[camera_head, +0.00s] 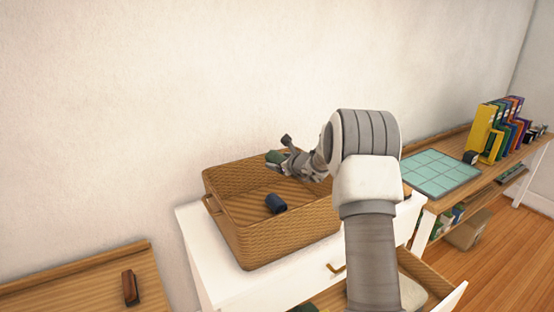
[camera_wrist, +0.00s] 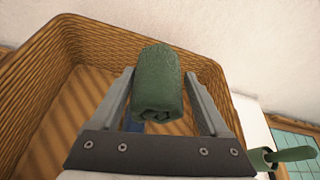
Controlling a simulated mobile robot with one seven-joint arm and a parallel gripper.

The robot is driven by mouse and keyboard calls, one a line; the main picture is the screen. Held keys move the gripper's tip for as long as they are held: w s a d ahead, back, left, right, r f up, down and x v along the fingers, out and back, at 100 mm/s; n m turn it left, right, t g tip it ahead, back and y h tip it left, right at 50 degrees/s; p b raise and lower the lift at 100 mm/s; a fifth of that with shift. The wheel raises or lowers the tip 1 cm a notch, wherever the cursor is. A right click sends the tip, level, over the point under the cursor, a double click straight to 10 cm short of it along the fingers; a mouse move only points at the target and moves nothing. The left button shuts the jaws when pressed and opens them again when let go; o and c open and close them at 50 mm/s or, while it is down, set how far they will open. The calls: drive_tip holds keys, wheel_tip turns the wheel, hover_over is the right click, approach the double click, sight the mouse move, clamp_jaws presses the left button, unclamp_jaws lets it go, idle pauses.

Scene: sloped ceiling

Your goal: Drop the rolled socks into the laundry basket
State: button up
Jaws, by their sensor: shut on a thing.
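The laundry basket (camera_head: 240,238) is a brown wicker box standing open on a white dresser. A dark blue roll (camera_head: 275,203), seemingly rolled socks, lies on its floor. My gripper (camera_head: 279,152) is over the basket's back part and is shut on a green rolled pair of socks (camera_head: 274,157). In the wrist view the green socks (camera_wrist: 158,80) sit between the two fingers, with the wicker wall (camera_wrist: 95,45) behind and around them. A bit of blue shows below them, mostly hidden. My arm hides the basket's right end in the head view.
The white dresser (camera_head: 205,265) has an open drawer (camera_head: 430,275) at the front right. A green object (camera_wrist: 285,155) shows outside the basket at lower right. A shelf with a teal gridded mat (camera_head: 440,174) and upright folders (camera_head: 490,130) stands right.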

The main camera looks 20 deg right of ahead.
wheel_tip(320, 180, down, 6)
drive_tip(key=b, duration=0.3)
drive_tip(key=shift+s, duration=0.1)
drive_tip(key=shift+r, duration=0.1)
drive_tip(key=o, duration=1.2)
drive_tip(key=b+v, duration=0.2)
drive_tip(key=v, duration=1.5)
drive_tip(key=shift+s+b, duration=0.2)
drive_tip(key=shift+b, duration=0.1)
